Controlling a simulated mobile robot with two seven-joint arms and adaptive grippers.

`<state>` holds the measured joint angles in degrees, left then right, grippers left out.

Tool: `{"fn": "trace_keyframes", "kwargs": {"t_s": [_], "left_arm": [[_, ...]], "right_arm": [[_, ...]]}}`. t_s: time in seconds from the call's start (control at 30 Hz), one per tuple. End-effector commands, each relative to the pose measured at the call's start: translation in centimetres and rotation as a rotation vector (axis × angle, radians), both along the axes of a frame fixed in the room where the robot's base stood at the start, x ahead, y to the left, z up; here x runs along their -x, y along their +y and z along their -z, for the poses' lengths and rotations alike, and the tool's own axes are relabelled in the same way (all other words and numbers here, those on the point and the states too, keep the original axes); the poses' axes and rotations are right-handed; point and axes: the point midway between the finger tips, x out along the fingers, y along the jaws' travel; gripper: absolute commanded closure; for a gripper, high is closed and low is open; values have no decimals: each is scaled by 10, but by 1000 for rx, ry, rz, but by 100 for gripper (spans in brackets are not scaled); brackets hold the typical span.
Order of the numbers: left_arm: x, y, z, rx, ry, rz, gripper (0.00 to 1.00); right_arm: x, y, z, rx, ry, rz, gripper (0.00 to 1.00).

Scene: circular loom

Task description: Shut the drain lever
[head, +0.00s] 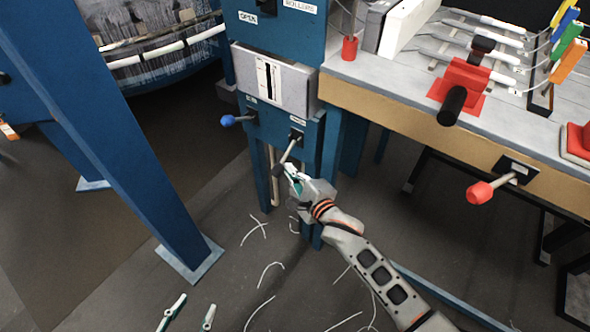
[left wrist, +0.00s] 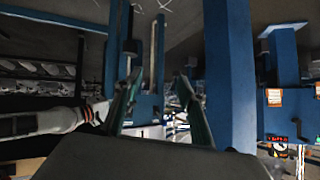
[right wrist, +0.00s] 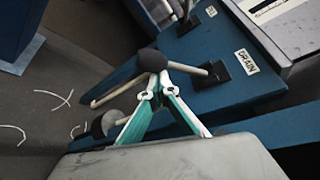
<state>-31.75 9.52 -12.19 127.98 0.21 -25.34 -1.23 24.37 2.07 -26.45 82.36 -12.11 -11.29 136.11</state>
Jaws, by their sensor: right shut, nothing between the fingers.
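The drain lever is a grey rod on a black plate, with a round black knob. In the head view its rod (head: 289,151) slants down and left from the blue cabinet front. In the right wrist view the knob (right wrist: 150,62) sits at my fingertips, beside the DRAIN label (right wrist: 246,60). My right gripper (head: 290,171) is shut and empty, its tips against or just short of the knob; it also shows in the right wrist view (right wrist: 157,90). My left gripper (head: 190,305) is open and empty at the bottom of the head view, away from the lever.
A blue-knobbed lever (head: 228,120) is left of the drain lever. A grey panel (head: 295,87) is above. A red-knobbed lever (head: 480,192) sticks out under the workbench (head: 400,108) at right. A blue post (head: 130,150) stands at left. White thread scraps lie on the floor.

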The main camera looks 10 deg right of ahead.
Motion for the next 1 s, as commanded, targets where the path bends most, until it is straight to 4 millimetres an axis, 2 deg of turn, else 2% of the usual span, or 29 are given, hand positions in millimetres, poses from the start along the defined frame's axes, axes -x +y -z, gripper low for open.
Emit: {"fn": "trace_keyframes", "kwargs": {"t_s": [0.33,0.57,0.77,1.0], "left_arm": [[2,0,0,2,4,-3,60],[-5,1,-14,1,-21,-5,60],[4,3,-3,-4,6,-10,60],[2,6,-7,-8,2,-17,60]], "right_arm": [[0,1,-1,-1,0,0,100],[0,2,-10,-24,19,1,100],[2,3,-9,-42,41,0,100],[3,5,-13,-66,66,0,100]]}}
